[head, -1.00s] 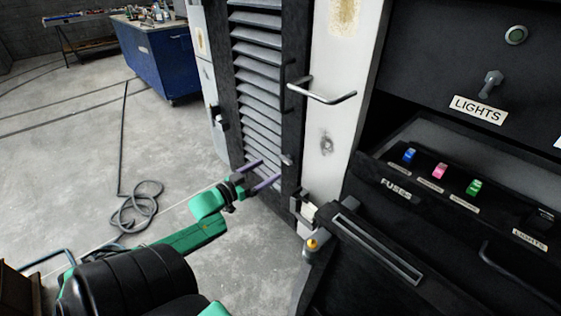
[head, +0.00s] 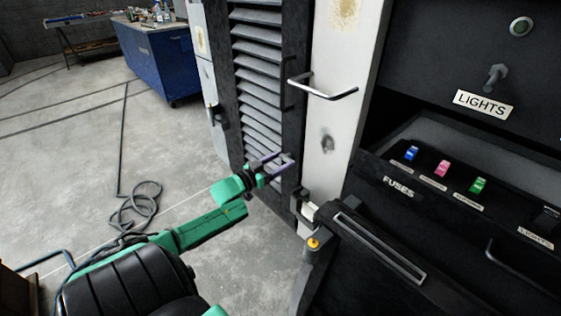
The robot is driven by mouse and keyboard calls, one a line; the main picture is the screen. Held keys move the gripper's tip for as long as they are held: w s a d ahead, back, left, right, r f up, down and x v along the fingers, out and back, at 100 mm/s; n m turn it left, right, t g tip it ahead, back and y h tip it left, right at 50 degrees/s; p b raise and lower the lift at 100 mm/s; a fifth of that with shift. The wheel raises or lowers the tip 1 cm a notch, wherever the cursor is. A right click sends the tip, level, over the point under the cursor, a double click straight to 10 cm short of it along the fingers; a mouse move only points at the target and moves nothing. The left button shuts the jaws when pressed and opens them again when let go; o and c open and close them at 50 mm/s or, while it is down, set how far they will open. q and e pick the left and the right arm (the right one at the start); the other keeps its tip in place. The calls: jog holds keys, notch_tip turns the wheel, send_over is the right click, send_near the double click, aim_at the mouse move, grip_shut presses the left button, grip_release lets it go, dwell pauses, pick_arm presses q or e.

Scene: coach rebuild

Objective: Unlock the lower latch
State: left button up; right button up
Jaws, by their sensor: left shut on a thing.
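The louvred dark door (head: 262,85) stands left of a white post (head: 330,120). The lower latch (head: 289,157) is a small piece at the door's right edge, largely hidden by my fingers. My left gripper (head: 285,159) has its purple fingers around the latch and is shut on it. The green and black arm reaches in from the lower left. Which way the latch is turned cannot be told. My right gripper is not in view.
A metal handle (head: 322,90) sticks out above the gripper. A black panel with a slotted bar (head: 380,247) and an orange-tipped fitting (head: 313,243) is at lower right. Coloured fuses (head: 442,168) lie beyond. A cable (head: 137,208) lies on the open floor.

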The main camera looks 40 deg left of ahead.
pick_arm(q)
jog(key=shift+m, duration=0.3)
jog(key=m, duration=0.3)
jog(key=shift+p, duration=0.35)
jog(key=m, duration=0.5)
jog(key=shift+d+f, duration=0.1)
jog(key=shift+f, duration=0.05)
jog(key=m+b, duration=0.1)
jog(key=m, duration=0.3)
jog(key=shift+f+m, duration=0.1)
jog(key=shift+m, duration=0.2)
jog(key=m+b, duration=0.2)
jog(key=m, duration=0.2)
jog(key=shift+m, duration=0.4)
jog(key=o, duration=1.4)
